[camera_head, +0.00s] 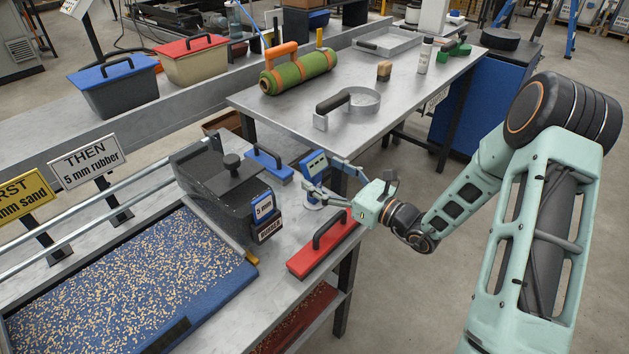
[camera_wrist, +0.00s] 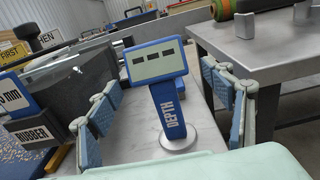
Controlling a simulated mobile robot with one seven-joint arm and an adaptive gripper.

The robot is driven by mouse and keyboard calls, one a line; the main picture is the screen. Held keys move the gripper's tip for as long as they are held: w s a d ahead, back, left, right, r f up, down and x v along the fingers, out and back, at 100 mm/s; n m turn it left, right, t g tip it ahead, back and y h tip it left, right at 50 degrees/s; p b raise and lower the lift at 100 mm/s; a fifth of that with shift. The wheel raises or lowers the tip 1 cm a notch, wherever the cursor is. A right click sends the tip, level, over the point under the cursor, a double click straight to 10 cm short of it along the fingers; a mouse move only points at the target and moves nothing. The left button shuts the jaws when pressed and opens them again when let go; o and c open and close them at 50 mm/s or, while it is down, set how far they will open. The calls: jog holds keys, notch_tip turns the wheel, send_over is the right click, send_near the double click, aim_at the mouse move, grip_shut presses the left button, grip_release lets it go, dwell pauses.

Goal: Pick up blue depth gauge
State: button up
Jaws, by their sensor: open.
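The blue depth gauge (camera_head: 314,163) stands upright near the right end of the front bench. In the wrist view the depth gauge (camera_wrist: 168,106) shows a display head with dark windows, a blue stem lettered DEPTH, and a round metal foot. My gripper (camera_head: 319,177) is open at the gauge. In the wrist view its blue-padded fingers stand on either side of the stem, with visible gaps, so they do not appear to touch it. The gauge's foot is partly hidden by the fingers in the head view.
The black rubber hopper (camera_head: 222,188) stands just left of the gauge. A red-based handled tool (camera_head: 323,250) lies in front, and a blue-based handled tool (camera_head: 268,164) behind. The rear table (camera_head: 290,112) carries a green roll (camera_head: 298,72). Open floor lies to the right.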

jog(key=x, duration=0.3)
jog(key=shift+w+a+r, duration=0.1)
jog(key=shift+w+a, duration=0.05)
jog(key=shift+a, duration=0.05)
jog(key=shift+r, duration=0.1)
jog(key=c, duration=1.5)
